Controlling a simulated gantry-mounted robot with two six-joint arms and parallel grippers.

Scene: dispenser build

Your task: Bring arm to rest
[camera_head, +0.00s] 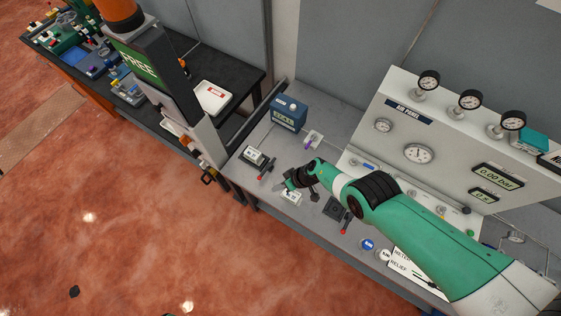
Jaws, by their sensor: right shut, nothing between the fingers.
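My right arm comes in from the lower right, green with black joints, and reaches across the grey bench (270,130). My right gripper (283,189) is at the arm's far end, low over the bench near its front edge. It is shut and holds nothing. A small white-faced item (291,198) lies right beside and partly under the gripper; I cannot tell whether they touch. My left gripper is not in view.
A white air panel (450,130) with several gauges stands behind the arm. A blue box with a display (288,113) and a small device (257,158) stand left of the gripper. A dark post with a green sign (137,60) rises at the left. The red floor in front is mostly open.

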